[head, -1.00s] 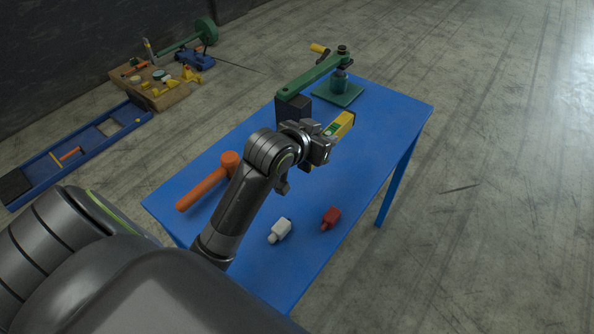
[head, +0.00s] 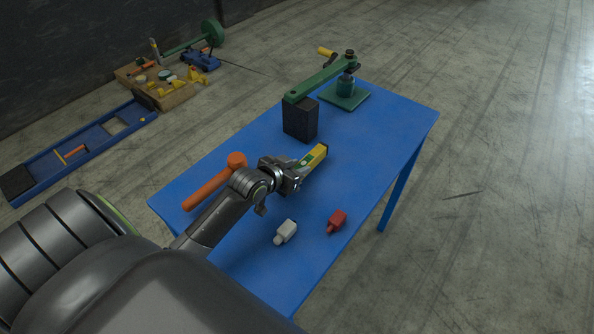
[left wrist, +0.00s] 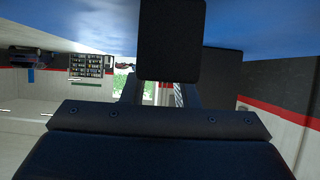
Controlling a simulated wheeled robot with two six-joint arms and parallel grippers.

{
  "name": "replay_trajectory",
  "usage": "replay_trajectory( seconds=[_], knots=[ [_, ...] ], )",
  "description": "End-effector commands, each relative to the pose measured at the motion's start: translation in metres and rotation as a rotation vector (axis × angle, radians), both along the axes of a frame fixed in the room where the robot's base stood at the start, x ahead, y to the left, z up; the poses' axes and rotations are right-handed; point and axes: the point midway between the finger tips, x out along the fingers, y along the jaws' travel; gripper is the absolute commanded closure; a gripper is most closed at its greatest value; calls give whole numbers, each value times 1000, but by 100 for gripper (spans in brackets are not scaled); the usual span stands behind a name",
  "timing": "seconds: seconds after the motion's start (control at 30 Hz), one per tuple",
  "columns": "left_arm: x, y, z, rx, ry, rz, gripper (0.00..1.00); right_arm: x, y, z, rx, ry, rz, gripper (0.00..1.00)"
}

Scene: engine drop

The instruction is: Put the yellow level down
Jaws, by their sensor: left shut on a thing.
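The yellow level (head: 316,157) has a green patch near its middle and sticks out beyond my left gripper (head: 295,175) in the head view. My left gripper is shut on its near end. The level is over the middle of the blue table (head: 365,155); I cannot tell whether it touches the top. The left wrist view shows dark gripper parts, and the level is not clear there. My right gripper is in neither view.
An orange mallet (head: 213,183) lies left of my gripper. A dark block (head: 300,120) and a green crank device (head: 345,92) are at the back. The table's right side is clear.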

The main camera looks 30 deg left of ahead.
Motion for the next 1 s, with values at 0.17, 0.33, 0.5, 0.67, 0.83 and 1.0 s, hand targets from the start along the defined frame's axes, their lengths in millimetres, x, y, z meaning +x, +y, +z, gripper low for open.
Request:
replay_trajectory(
  seconds=[0.17,0.33,0.5,0.67,0.83,1.0],
  knots=[
    [0,0,-15,0,-2,0,99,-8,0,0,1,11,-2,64],
    [0,0,-15,2,-3,-1,99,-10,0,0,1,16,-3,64],
    [0,0,-19,1,-2,0,99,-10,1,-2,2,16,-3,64],
    [0,0,-19,1,-1,0,53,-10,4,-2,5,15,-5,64],
    [0,0,-19,1,-1,0,51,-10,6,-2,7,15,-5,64],
    [0,0,-16,2,-1,0,51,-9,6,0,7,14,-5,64]
  ],
)
